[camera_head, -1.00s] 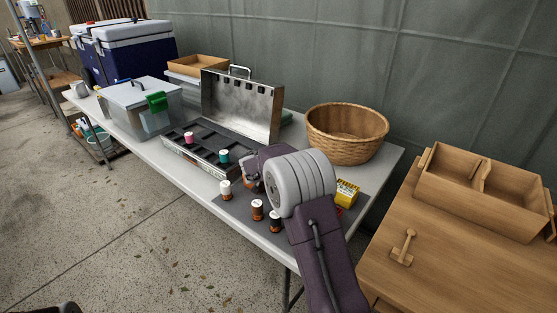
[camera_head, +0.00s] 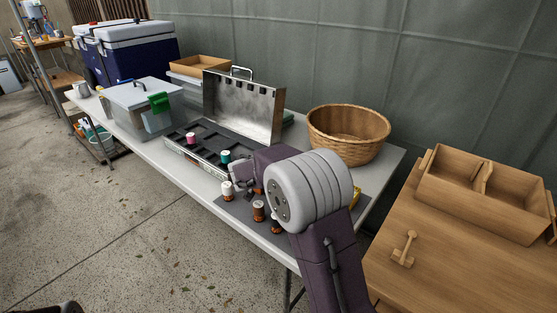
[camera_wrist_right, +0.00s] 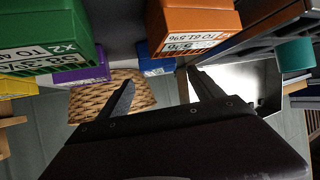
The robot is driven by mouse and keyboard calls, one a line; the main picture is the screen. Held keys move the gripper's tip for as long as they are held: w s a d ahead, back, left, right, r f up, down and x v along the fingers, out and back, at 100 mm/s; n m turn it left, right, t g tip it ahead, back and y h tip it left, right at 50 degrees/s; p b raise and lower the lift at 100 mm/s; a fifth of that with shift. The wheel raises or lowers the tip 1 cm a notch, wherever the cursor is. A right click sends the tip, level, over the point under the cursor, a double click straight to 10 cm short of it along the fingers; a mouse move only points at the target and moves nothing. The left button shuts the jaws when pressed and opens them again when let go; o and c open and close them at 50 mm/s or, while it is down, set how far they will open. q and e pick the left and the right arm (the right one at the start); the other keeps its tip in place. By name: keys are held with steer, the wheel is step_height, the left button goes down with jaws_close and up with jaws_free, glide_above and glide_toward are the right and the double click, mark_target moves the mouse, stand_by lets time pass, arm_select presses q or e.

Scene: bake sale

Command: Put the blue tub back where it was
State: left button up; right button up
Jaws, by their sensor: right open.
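A blue block (camera_wrist_right: 156,66), the only blue tub-like thing I can make out, shows in the right wrist view, partly behind an orange box (camera_wrist_right: 192,28). It lies beyond my right fingertips, in line with the gap between them. My right gripper (camera_wrist_right: 160,76) is open and empty. In the head view my right gripper (camera_head: 240,178) is at the front edge of the open metal case (camera_head: 243,105), beside a white-capped brown bottle (camera_head: 228,191). My arm hides much of the dark mat (camera_head: 237,208), and I cannot make out the blue block there. My left gripper is not in view.
Green (camera_wrist_right: 45,38), purple (camera_wrist_right: 80,75) and yellow (camera_wrist_right: 17,86) boxes stand near the blue block. Pink (camera_head: 191,138) and teal (camera_head: 225,157) capped items are in the case. A wicker basket (camera_head: 347,133) stands behind. A brown bottle (camera_head: 258,211) is close to my arm.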

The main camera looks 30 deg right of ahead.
steer(key=v, duration=0.5)
stand_by(0.3)
